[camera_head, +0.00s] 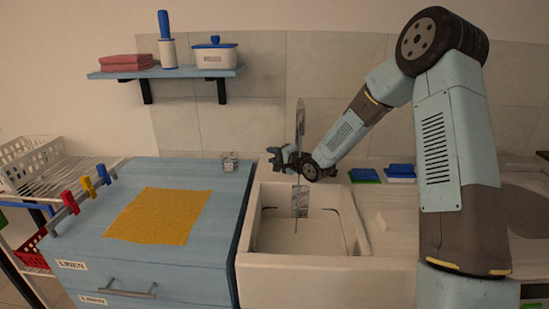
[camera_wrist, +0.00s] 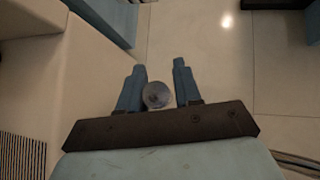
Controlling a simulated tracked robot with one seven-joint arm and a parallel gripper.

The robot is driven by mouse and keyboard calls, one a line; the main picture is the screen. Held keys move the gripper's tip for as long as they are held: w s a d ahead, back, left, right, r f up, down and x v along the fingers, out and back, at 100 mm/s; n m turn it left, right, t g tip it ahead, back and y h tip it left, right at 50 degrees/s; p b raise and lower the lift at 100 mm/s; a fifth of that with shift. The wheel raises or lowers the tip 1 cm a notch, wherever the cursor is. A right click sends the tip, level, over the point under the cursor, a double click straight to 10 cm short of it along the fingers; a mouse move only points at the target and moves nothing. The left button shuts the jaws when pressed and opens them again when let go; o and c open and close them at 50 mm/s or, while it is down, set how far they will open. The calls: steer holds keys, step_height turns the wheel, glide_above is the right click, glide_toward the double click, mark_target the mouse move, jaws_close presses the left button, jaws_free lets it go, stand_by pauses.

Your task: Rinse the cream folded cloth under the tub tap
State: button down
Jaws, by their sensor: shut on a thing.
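The white tub (camera_head: 262,255) stands right of the blue cabinet. The metal tap (camera_head: 300,120) rises behind it, partly hidden by my gripper; a thin grey vertical line and a mottled grey patch show below, inside the tub, and I cannot tell whether they are water. My gripper (camera_head: 280,159) is above the tub's back edge. In the wrist view my gripper (camera_wrist: 158,88) is shut on a round grey knob (camera_wrist: 157,96), seemingly the tap's. A small cream piece (camera_head: 380,222) lies on the pale surface right of the basin; it may be the folded cloth, but is faint.
A yellow cloth (camera_head: 158,216) lies flat on the blue cabinet (camera_head: 222,205). A shelf (camera_head: 165,73) hangs on the wall. A rail with coloured clips (camera_head: 88,186) stands at left.

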steer(key=c, duration=0.8)
jaws_free()
steer(key=shift+c, duration=0.2)
steer(key=shift+d, duration=0.1)
steer(key=v, duration=1.3)
steer(key=shift+s+d, duration=0.25)
steer(key=shift+r, duration=0.1)
